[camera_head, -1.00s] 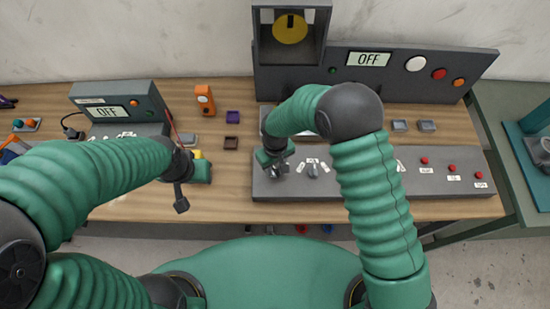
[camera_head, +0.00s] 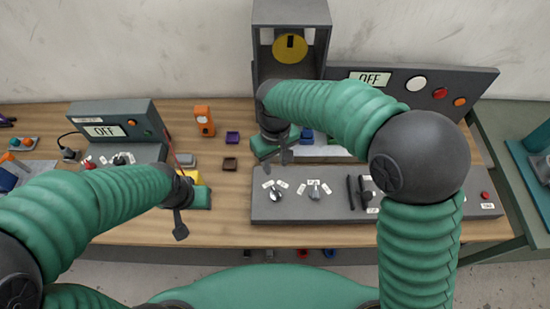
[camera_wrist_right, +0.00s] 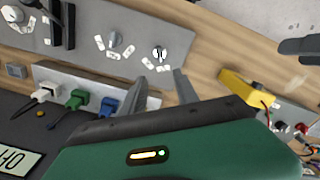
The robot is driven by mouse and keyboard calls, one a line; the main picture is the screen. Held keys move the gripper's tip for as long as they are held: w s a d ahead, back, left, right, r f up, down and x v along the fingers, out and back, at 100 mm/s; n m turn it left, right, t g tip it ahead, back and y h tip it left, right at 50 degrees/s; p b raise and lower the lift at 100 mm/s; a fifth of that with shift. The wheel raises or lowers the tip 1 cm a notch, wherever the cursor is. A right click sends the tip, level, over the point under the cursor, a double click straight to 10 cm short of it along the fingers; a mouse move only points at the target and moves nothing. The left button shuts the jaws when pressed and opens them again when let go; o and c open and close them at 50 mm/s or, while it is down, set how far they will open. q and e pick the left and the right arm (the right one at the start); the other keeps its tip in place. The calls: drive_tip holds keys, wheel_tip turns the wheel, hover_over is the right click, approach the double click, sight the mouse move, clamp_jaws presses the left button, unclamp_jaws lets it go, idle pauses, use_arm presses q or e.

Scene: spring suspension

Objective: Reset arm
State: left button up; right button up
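My right gripper (camera_head: 279,151) is in front of the grey tower, over the back edge of the grey control panel (camera_head: 420,212). The right wrist view shows its two fingers (camera_wrist_right: 163,88) apart with nothing between them. Two rotary knobs stand on the panel, a left knob (camera_head: 276,195) and a right knob (camera_head: 314,192); both are clear of the gripper. My left gripper (camera_head: 181,213) hangs over the front of the table, beside a yellow block (camera_head: 193,177). Its fingers look like one dark shape, so its opening cannot be told.
Two dark levers (camera_head: 358,190) stand on the panel, partly behind my right arm. A display reading OFF (camera_head: 370,79) is at the back. White, green (camera_wrist_right: 76,99) and blue plugs sit in a white strip near my right gripper. A smaller OFF box (camera_head: 104,131) stands left.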

drive_tip(key=s+d+f+m+t+b, duration=0.1)
drive_tip(key=s+d+f+m+b, duration=0.1)
drive_tip(key=s+d, duration=0.3)
drive_tip(key=s+d+f+m+t+b, duration=0.1)
drive_tip(key=s+d+f+m+b, duration=0.2)
drive_tip(key=d, duration=1.1)
drive_tip(key=s+f+m, duration=0.1)
drive_tip(key=s+f, duration=0.1)
drive_tip(key=s, duration=0.1)
drive_tip(key=shift+d+f+t+b, duration=0.15)
drive_tip(key=shift+t+b, duration=0.15)
drive_tip(key=shift+b, duration=0.05)
drive_tip(key=shift+s+d, duration=0.2)
drive_tip(key=shift+w+d, duration=0.1)
drive_tip(key=shift+d, duration=0.05)
